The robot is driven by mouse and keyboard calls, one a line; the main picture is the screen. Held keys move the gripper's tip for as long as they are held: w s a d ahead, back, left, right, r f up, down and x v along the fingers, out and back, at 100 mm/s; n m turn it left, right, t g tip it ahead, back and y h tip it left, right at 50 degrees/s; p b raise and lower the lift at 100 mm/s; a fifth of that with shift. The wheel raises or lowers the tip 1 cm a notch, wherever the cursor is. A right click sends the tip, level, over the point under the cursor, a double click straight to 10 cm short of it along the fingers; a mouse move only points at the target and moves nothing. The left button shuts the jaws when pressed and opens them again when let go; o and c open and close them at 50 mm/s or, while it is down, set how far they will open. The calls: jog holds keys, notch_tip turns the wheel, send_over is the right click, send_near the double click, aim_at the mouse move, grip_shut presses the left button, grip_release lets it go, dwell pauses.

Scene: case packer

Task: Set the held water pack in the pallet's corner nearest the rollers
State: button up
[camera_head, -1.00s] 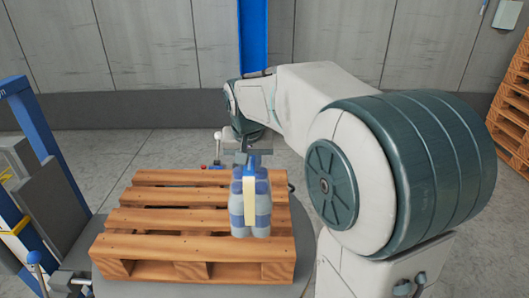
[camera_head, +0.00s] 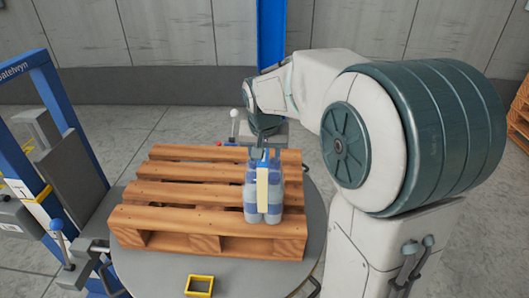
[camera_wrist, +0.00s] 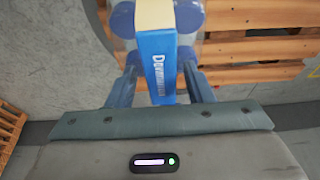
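The water pack (camera_head: 250,190) is several clear bottles with blue bands and a cream and blue carry strip (camera_wrist: 160,60). My gripper (camera_wrist: 163,85) points down over it in the head view, its two fingers on either side of the strip's blue end. The pack stands upright over the near right part of the wooden pallet (camera_head: 170,222), close to its near right corner. I cannot tell whether its base touches the slats. The rest of the pallet top is bare. No rollers can be made out clearly.
The pallet sits on a round grey plate (camera_head: 150,268). A blue-framed machine (camera_head: 50,110) with levers stands close on the left. A yellow frame (camera_head: 199,286) lies at the plate's near edge. Stacked pallets (camera_head: 520,125) stand at the far right.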

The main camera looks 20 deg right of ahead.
jog(key=shift+r, duration=0.45)
jog(key=v, duration=1.1)
jog(key=s+f+n, duration=0.1)
jog(key=s+f, duration=0.5)
jog(key=s, duration=0.3)
jog(key=s+f+n+y, duration=0.1)
jog(key=s+f+n, duration=0.1)
jog(key=s+f, duration=0.5)
jog(key=s, duration=0.3)
jog(key=shift+d+n, duration=0.2)
jog(key=shift+n, duration=0.1)
jog(key=shift+s+f, duration=0.1)
